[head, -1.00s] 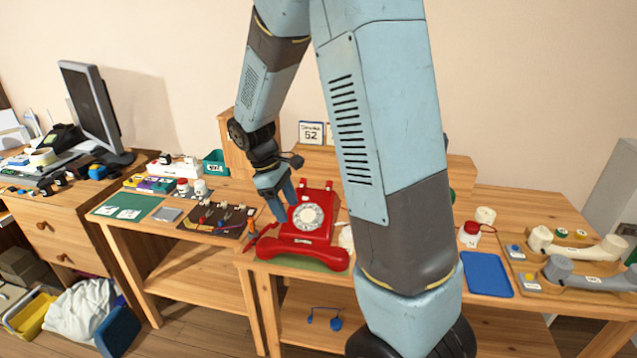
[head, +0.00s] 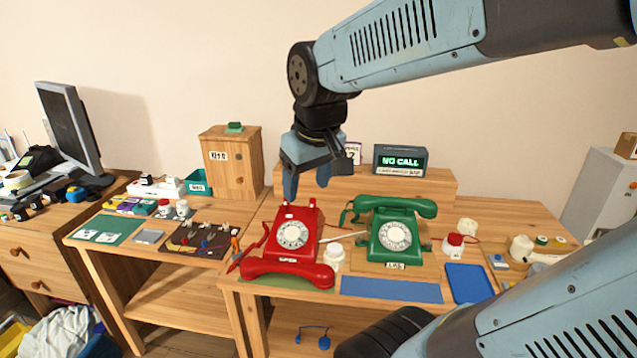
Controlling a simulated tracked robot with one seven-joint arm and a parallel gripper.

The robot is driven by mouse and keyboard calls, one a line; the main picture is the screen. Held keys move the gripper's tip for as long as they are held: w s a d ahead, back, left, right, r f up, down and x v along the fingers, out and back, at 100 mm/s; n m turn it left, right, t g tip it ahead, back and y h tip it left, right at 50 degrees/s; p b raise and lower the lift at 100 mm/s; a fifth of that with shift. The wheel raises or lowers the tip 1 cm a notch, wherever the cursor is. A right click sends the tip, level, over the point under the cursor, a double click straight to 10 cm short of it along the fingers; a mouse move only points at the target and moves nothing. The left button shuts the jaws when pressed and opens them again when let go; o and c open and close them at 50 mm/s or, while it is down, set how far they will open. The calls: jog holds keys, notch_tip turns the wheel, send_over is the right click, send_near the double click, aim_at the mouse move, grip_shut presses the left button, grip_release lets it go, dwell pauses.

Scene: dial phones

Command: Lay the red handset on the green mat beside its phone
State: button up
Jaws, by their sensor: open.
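The red phone (head: 292,229) stands on the table, its white dial facing me and its cradle empty. The red handset (head: 287,273) lies across the green mat (head: 258,282) in front of the phone, covering much of the mat. My gripper (head: 307,194) is open and empty, raised just above and behind the red phone, fingers pointing down. It is apart from the handset.
A green phone (head: 394,229) with its handset on the cradle stands to the right, with a blue mat (head: 391,289) before it. A white jar (head: 334,257) stands between the phones. A "NO CALL" display (head: 400,160) sits on the back shelf.

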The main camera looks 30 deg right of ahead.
jog(key=shift+m+t, duration=0.8)
jog(key=shift+m, duration=0.1)
jog(key=s, duration=0.1)
jog(key=s+r, duration=0.1)
jog(key=s, duration=0.2)
jog(key=shift+s+a+r, duration=0.1)
jog(key=shift+s+r, duration=0.25)
